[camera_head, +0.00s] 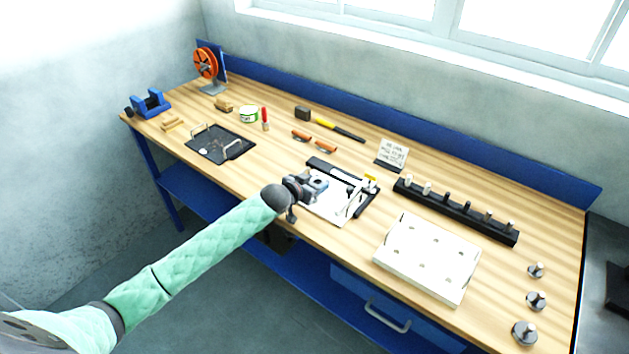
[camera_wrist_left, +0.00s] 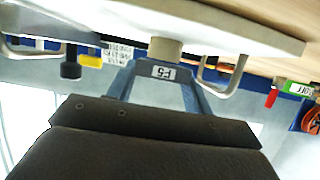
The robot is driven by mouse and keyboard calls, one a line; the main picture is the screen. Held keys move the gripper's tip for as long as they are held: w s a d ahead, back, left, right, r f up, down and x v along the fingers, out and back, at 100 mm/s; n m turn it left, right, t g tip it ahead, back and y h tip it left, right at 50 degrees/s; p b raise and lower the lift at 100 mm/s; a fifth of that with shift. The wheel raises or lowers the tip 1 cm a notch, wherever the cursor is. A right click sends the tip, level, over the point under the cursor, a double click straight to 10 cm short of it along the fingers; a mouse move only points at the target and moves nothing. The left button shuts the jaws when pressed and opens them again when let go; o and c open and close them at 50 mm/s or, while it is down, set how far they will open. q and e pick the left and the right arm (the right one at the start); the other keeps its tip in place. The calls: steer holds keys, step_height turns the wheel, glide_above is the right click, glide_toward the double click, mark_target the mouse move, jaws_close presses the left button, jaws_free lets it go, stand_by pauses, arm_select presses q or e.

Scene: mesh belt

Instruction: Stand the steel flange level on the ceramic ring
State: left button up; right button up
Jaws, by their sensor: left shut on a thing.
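My left gripper (camera_head: 318,186) is over the white tray (camera_head: 325,209) at the middle front of the bench. In the left wrist view, its blue-grey fingers (camera_wrist_left: 165,62) are shut on a short beige cylinder (camera_wrist_left: 165,48), close against the pale plate (camera_wrist_left: 110,18). I cannot tell whether the cylinder is the ceramic ring or part of the flange, or whether it touches the plate. In the head view the gripper hides it. Steel stemmed parts (camera_head: 536,300) stand at the bench's right end; I cannot tell if they are flanges. My right gripper is not in view.
A white board with holes (camera_head: 428,262) lies right of the tray. Behind it is a black rail with pegs (camera_head: 455,212). Bare bench lies left of the white tray.

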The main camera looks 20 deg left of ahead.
arm_select(q)
steer(key=shift+f, duration=0.15)
steer(key=o, duration=1.2)
steer(key=shift+s+a+b, duration=0.15)
steer(key=shift+s+b, duration=0.15)
steer(key=shift+s, duration=0.05)
steer(key=b+v, duration=0.1)
steer(key=v, duration=0.3)
steer(key=shift+s+a+r+b, duration=0.1)
steer(key=shift+s+r+b, duration=0.15)
steer(key=shift+b, duration=0.15)
steer(key=b+v, duration=0.1)
steer(key=v, duration=0.4)
steer(key=shift+s+r+b, duration=0.1)
steer(key=shift+s+b, duration=0.05)
steer(key=shift+b, duration=0.2)
steer(key=shift+s+a+r, duration=0.25)
steer(key=shift+s+r, duration=0.15)
steer(key=shift+s, duration=0.1)
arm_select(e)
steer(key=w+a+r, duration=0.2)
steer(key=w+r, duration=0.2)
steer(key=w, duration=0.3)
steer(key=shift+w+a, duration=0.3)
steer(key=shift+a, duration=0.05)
